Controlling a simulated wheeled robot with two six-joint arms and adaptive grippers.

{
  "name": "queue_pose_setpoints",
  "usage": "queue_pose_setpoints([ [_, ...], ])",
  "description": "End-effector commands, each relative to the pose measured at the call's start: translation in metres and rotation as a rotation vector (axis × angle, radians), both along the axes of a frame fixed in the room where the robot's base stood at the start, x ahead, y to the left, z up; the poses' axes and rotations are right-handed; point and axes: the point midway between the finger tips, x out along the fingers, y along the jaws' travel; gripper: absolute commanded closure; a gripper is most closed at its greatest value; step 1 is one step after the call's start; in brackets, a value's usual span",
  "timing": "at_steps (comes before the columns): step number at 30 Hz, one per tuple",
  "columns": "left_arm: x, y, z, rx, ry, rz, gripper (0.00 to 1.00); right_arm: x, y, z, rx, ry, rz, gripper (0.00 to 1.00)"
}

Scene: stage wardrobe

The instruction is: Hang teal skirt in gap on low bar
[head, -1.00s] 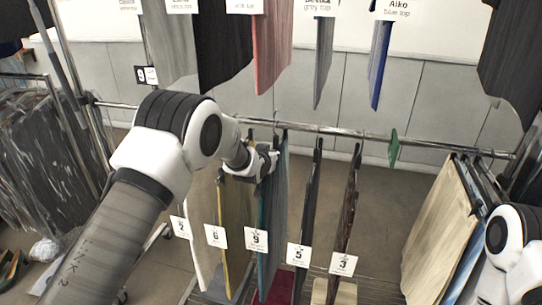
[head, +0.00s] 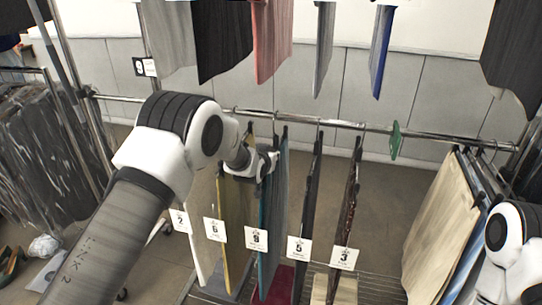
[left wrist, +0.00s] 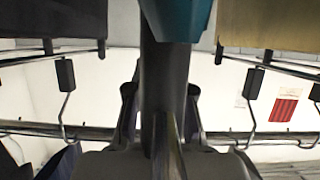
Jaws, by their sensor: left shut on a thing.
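The teal skirt (head: 280,195) hangs on edge from the low bar (head: 330,122), with a white tag 9 (head: 256,239) at its lower front. My left gripper (head: 268,163) is at its upper part, just below the bar, shut on its hanger. In the left wrist view, the fingers (left wrist: 160,115) stand either side of a dark hanger piece (left wrist: 163,80), with teal cloth (left wrist: 178,18) at the top. Whether the hook rests on the bar is unclear. A wide gap on the bar lies right of the garment tagged 3 (head: 347,210). My right gripper is out of view.
Garments tagged 6 (head: 236,205) and 5 (head: 308,200) hang either side of the skirt. A green marker (head: 396,140) sits on the bar in the wide gap. Beige garments (head: 440,225) crowd the right end. Tops, including a blue one (head: 383,50), hang above.

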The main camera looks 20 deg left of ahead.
Motion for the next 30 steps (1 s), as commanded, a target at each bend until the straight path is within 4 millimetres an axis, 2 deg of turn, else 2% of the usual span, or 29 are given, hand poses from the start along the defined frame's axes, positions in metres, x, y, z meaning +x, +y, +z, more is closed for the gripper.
queue_pose_setpoints([
  [3,0.001,0.0,0.002,0.0,-0.004,0.0,1.0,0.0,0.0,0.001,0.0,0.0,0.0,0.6],
  [4,0.001,0.0,0.002,0.0,-0.003,0.0,0.74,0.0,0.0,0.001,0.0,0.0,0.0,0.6],
  [6,0.001,0.0,0.002,0.0,-0.003,0.0,0.49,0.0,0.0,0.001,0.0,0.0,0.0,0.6],
  [15,-0.001,0.0,0.0,0.0,0.002,0.0,0.48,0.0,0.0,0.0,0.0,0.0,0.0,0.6],
  [19,-0.009,0.0,0.006,0.001,0.0,0.0,0.48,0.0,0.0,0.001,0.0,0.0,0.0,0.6],
  [23,-0.034,0.0,0.017,0.002,0.0,-0.001,0.48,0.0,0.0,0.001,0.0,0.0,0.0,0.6],
  [30,-0.09,0.001,0.041,0.002,-0.001,-0.001,0.48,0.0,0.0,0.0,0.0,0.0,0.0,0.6],
])
